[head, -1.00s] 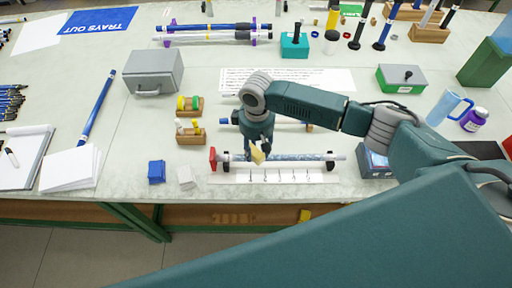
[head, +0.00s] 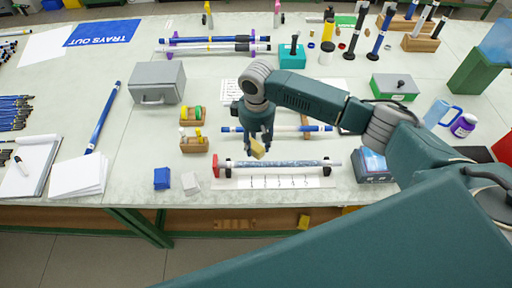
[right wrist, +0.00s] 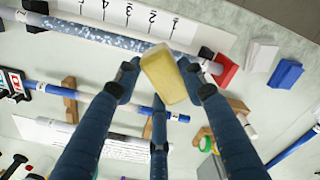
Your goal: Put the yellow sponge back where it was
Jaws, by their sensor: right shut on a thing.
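The yellow sponge (head: 257,151) is a small pale-yellow block. My right gripper (head: 257,143) is shut on it and holds it, tilted, near the left part of the speckled blue rod (head: 295,164). In the right wrist view the sponge (right wrist: 165,76) sits between the dark fingertips of the gripper (right wrist: 160,82), and part of the rod (right wrist: 105,35) shows behind it. The sponge looks raised above the table; its exact height is hard to tell. My left gripper is not in view.
The rod has a red end block (head: 216,166) and lies beside a marked white strip (head: 275,183). A blue block (head: 162,178) and a white block (head: 190,184) stand left. Behind are a wooden holder (head: 194,146) and another blue-white rod (head: 310,128). Table between notepad and holder is mostly clear.

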